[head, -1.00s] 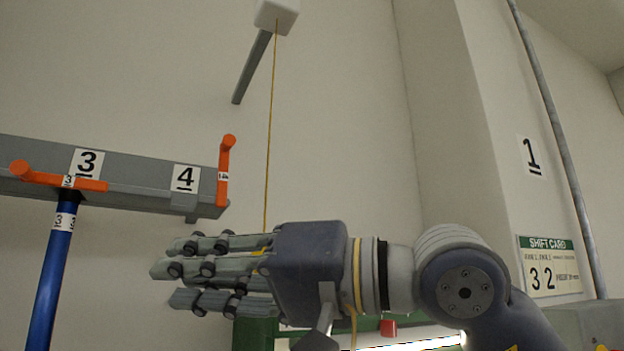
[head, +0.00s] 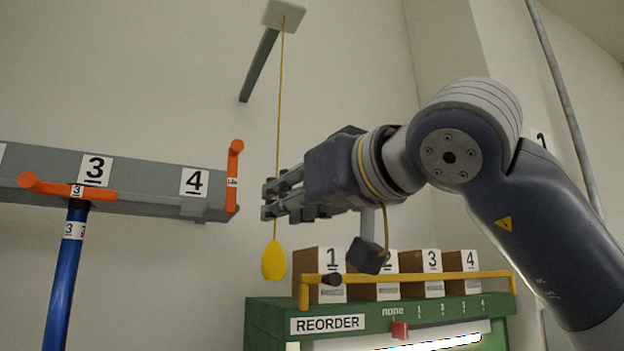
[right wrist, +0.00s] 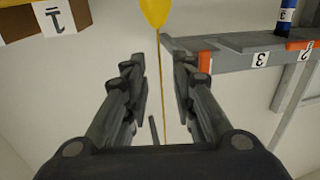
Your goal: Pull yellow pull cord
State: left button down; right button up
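The yellow pull cord (head: 279,120) hangs from a white ceiling box and ends in a yellow teardrop handle (head: 273,260). My right gripper (head: 268,199) reaches in from the right in the head view, with its fingertips at the cord just above the handle. In the right wrist view my right gripper (right wrist: 162,75) is open. The cord (right wrist: 160,65) runs between its two finger rows, apart from both, with the handle (right wrist: 155,11) at the top edge. A short stretch of cord is hidden by the fingers in the head view. My left gripper is out of view.
A grey rack (head: 140,190) with orange hooks and a blue rod (head: 64,285) stands to the left. Below the gripper is a green REORDER cabinet (head: 270,312) with numbered boxes (head: 410,262) and a yellow rail (head: 450,276). The wall behind the cord is clear.

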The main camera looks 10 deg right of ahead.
jog(key=shift+p+x, duration=0.55)
jog(key=shift+x, duration=1.4)
jog(key=shift+c, duration=0.6)
grip_shut()
